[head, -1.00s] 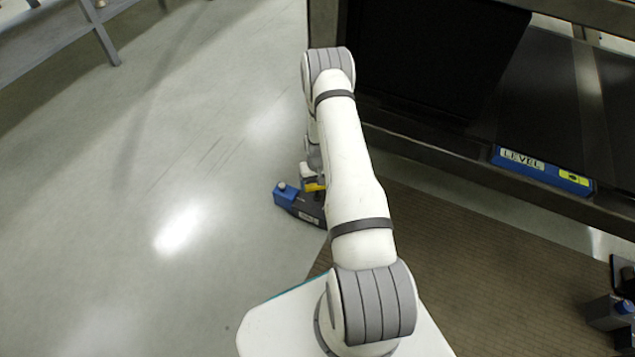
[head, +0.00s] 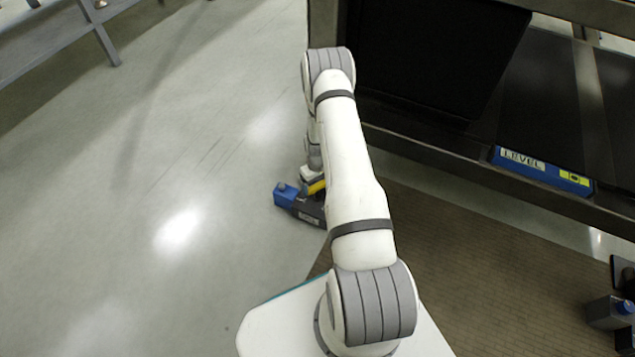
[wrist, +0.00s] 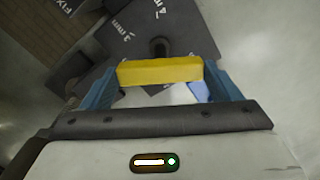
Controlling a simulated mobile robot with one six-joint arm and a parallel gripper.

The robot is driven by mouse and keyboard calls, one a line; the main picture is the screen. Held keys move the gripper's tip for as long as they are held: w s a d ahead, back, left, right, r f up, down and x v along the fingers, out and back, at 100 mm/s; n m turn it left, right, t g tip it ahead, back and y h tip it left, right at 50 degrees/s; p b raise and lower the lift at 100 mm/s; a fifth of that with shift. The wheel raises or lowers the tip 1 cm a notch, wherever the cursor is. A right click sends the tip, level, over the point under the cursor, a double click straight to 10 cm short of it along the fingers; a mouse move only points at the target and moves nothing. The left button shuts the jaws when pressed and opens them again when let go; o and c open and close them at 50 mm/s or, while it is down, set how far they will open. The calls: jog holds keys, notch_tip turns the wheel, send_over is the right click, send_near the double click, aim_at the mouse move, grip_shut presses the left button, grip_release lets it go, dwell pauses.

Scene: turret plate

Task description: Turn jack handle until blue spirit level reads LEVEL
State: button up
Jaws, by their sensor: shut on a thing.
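The jack (head: 300,208) is a dark body with a blue end and a small label, standing on the floor left of my arm. Its yellow handle (head: 316,187) shows beside my arm, partly hidden by it. In the wrist view the yellow handle (wrist: 150,72) lies across between the two blue fingers of my gripper (wrist: 160,74), which are shut on it. The blue spirit level (head: 545,171) is on the dark frame at the right; it carries a LEVEL label and a yellow window with a dark mark, too small to read exactly.
The dark frame's lower beam (head: 440,153) runs to the right of my arm. A brown mat (head: 470,270) lies below it. Another blue-topped dark unit (head: 608,312) stands at the lower right. Grey floor (head: 150,270) at the left is clear. Dark plates (wrist: 115,42) carry millimetre markings.

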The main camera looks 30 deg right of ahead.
jog(key=o, duration=0.9)
jog(key=shift+c, duration=0.2)
notch_tip(320, 180, up, 8)
jog(key=p, duration=0.3)
